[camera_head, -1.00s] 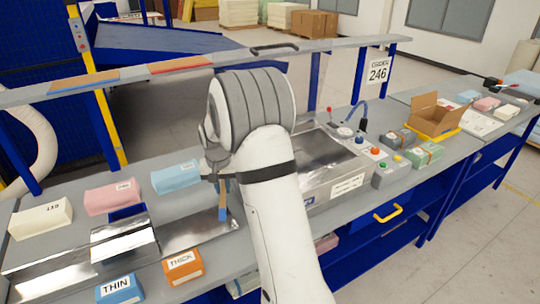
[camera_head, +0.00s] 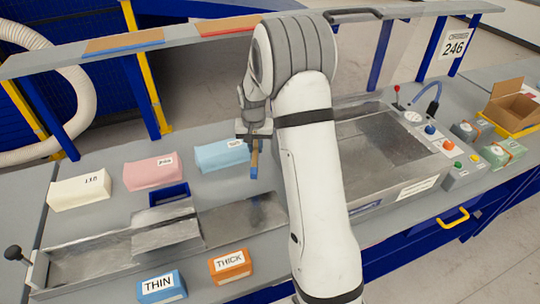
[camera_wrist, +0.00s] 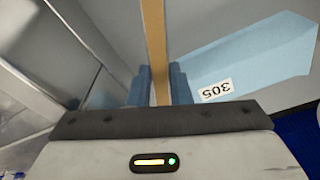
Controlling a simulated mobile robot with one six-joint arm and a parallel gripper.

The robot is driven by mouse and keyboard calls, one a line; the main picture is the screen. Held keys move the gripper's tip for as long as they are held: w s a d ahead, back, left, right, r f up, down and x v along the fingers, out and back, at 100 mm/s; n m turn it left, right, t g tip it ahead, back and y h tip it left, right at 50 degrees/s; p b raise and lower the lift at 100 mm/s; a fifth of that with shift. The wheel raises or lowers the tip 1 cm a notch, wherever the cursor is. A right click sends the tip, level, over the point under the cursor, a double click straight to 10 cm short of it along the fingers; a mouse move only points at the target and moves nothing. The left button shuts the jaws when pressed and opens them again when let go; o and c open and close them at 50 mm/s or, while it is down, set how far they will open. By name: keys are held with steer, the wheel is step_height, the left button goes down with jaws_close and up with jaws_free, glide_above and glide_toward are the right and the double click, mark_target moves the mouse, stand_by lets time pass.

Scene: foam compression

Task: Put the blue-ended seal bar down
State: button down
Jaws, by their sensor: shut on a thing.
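My gripper (camera_head: 254,137) is shut on the blue-ended seal bar (camera_head: 254,158), a thin tan bar. The bar hangs down from the jaws with its blue end lowest, above the metal tray (camera_head: 225,222). In the wrist view the tan bar (camera_wrist: 154,45) stands between the two blue fingertips (camera_wrist: 160,88). The blue end is not in the wrist view. The bar appears clear of the tray, and a dark reflection or shadow shows on the metal below it.
A light blue block (camera_head: 222,155), a pink block (camera_head: 152,172) and a cream block (camera_head: 79,190) lie behind the tray. An orange THICK block (camera_head: 230,266) and a blue THIN block (camera_head: 161,287) stand in front. A shelf with coloured strips (camera_head: 125,43) runs behind. The sealing machine (camera_head: 385,150) is at right.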

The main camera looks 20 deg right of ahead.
mark_target(256, 150)
step_height(256, 150, down, 3)
steer(key=shift+w+d+r, duration=0.1)
steer(key=shift+r, duration=0.1)
steer(key=shift+f+p, duration=0.4)
steer(key=shift+f, duration=0.2)
step_height(256, 150, down, 3)
steer(key=shift+f+p, duration=0.1)
steer(key=shift+p, duration=0.3)
steer(key=shift+f+b, duration=0.15)
steer(key=shift+b, duration=0.15)
steer(key=c, duration=1.3)
jaws_free()
steer(key=shift+c, duration=0.2)
